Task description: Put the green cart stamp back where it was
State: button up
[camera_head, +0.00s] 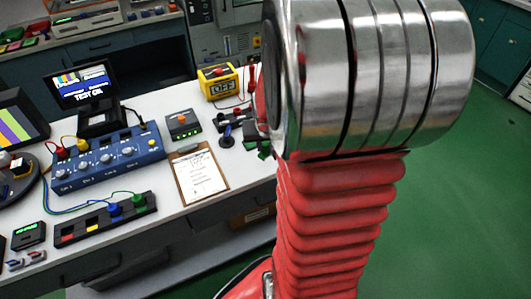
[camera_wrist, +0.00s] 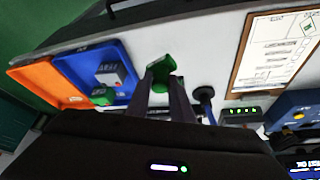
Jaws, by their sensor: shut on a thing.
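My gripper (camera_wrist: 163,86) is shut on a green stamp (camera_wrist: 160,68), which shows at and between the fingertips in the wrist view. The stamp is over or on the white bench top; I cannot tell if it touches. In the head view a bit of green (camera_head: 264,152) shows beside my arm, which hides most of the gripper.
Left of the gripper in the wrist view are a blue tray (camera_wrist: 70,66) holding a grey box (camera_wrist: 112,73) and a green item (camera_wrist: 103,95), and an orange tray (camera_wrist: 40,82). A clipboard (camera_head: 198,174) and a small lit device (camera_head: 183,125) are nearby.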

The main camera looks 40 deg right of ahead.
aim_at(266, 151)
jog(key=shift+f, duration=0.2)
jog(key=shift+f, duration=1.9)
jog(key=o, duration=0.8)
jog(key=shift+o, duration=0.2)
jog(key=v, duration=1.2)
jog(key=shift+a, duration=0.1)
